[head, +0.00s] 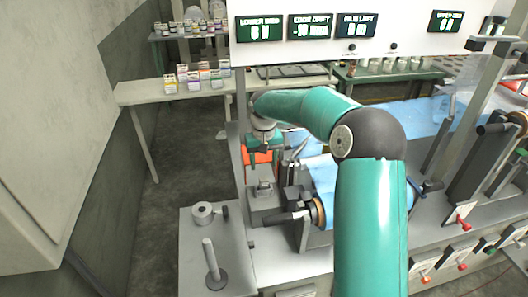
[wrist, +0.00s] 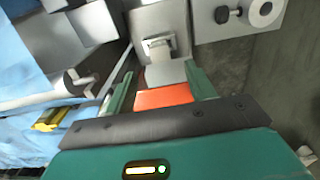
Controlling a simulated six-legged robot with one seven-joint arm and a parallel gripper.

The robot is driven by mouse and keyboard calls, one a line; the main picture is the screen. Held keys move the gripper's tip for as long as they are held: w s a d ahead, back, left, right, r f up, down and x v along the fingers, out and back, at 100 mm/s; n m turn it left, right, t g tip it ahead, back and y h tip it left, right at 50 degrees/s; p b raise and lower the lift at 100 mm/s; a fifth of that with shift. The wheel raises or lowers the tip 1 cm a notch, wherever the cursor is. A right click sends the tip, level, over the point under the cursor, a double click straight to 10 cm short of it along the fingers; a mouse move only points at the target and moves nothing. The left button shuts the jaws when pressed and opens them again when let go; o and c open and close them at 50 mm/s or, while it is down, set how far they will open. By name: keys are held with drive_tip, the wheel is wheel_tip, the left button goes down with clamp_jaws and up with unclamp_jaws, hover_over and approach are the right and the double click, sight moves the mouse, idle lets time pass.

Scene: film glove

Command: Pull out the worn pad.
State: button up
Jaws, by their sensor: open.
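My gripper (wrist: 160,72) is open, with its two green fingers apart at the left and right of the wrist view. Between them lie an orange-red flat piece (wrist: 163,98) and, just beyond it, a grey block (wrist: 165,74). Beyond the fingertips is a metal holder with a small pale bracket (wrist: 158,46). I cannot tell which of these pieces is the worn pad, or whether the fingers touch any of them. In the head view my gripper (head: 264,146) points down above the machine's left end, with the orange-red piece (head: 258,157) close below.
Blue film (head: 320,172) and a roller (head: 318,212) are just right of my gripper. A grey side stand (head: 190,255) holds a white roll (head: 203,213) and an upright post (head: 211,262). Floor is clear at left.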

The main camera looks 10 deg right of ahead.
sight(264, 178)
wheel_tip(264, 178, down, 9)
drive_tip(key=shift+r, duration=0.1)
idle(0.3)
drive_tip(key=c, duration=1.1)
